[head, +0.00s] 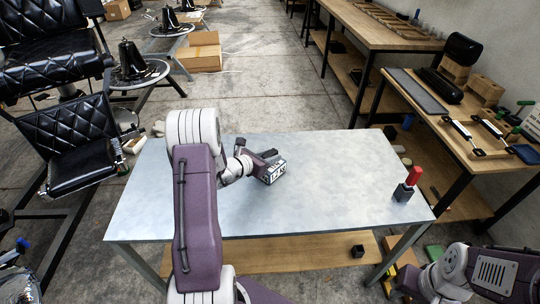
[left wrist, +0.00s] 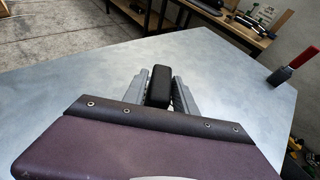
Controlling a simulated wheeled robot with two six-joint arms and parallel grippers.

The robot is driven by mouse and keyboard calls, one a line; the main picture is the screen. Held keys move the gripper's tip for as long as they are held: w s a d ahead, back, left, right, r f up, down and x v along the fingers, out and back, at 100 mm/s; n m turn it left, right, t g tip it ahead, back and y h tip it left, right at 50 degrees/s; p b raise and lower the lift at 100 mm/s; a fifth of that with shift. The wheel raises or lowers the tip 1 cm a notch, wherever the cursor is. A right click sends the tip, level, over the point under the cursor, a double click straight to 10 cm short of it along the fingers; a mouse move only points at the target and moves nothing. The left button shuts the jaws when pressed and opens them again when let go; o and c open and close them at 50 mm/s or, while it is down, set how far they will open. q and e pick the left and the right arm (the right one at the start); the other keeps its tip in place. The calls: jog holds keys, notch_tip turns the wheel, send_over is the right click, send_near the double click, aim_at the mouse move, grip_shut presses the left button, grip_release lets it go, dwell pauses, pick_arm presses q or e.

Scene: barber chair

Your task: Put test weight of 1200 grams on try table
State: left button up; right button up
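A black block, apparently the test weight (head: 274,173), has a pale face with dark marks too small to read surely. It is at the middle of the grey metal-topped table, apparently the try table (head: 330,200). My left gripper (head: 264,162) is closed around it. In the left wrist view the black block (left wrist: 159,86) stands between the two grey fingers (left wrist: 159,92), one on each side. I cannot tell whether its underside touches the tabletop. My right gripper (head: 405,290) is low at the right, dark and partly cut off, so its opening is unclear.
A dark block with a red upright handle (head: 409,184) stands near the table's right edge. A small black cube (head: 357,251) is on the wooden lower shelf (head: 300,249). Black barber chairs (head: 75,140) stand at the left. Workbenches (head: 465,150) are at the right. Much of the tabletop is bare.

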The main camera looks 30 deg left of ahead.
pick_arm(q)
jog(key=shift+o, duration=0.6)
jog(key=shift+r, duration=0.1)
jog(key=p+v, duration=0.1)
jog(key=v, duration=1.1)
jog(key=s+d+f+m+g+h, duration=0.1)
jog(key=s+d+m+g+h, duration=0.15)
jog(key=d+m, duration=0.35)
jog(key=s+d+f+m+g+h, duration=0.1)
jog(key=s+d+m+g+h, duration=0.2)
jog(key=d, duration=0.6)
jog(key=s+d+f+m+g+y, duration=0.1)
jog(key=s+m+g+y, duration=0.5)
jog(key=m, duration=1.8)
jog(key=s+f+y, duration=0.1)
jog(key=s+y, duration=0.1)
jog(key=s, duration=0.2)
jog(key=shift+s+d+f, duration=0.2)
jog(key=shift+d, duration=0.1)
